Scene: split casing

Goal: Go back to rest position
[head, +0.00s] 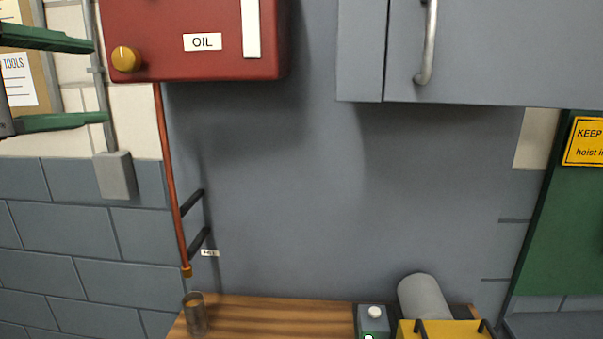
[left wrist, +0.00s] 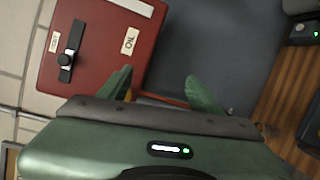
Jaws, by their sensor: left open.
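My left gripper (head: 100,81) comes in at the upper left of the head view. Its two green fingers are spread wide, one above the other, with nothing between them. It is in front of the wall, left of the red oil box (head: 200,40). In the left wrist view the gripper (left wrist: 160,88) also shows both fingers apart and empty, with the red oil box (left wrist: 100,45) beyond them. My right gripper is in neither view.
A grey cabinet (head: 490,50) hangs upper right. A yellow machine (head: 450,331) and grey cylinder (head: 424,298) stand at the bench's right.

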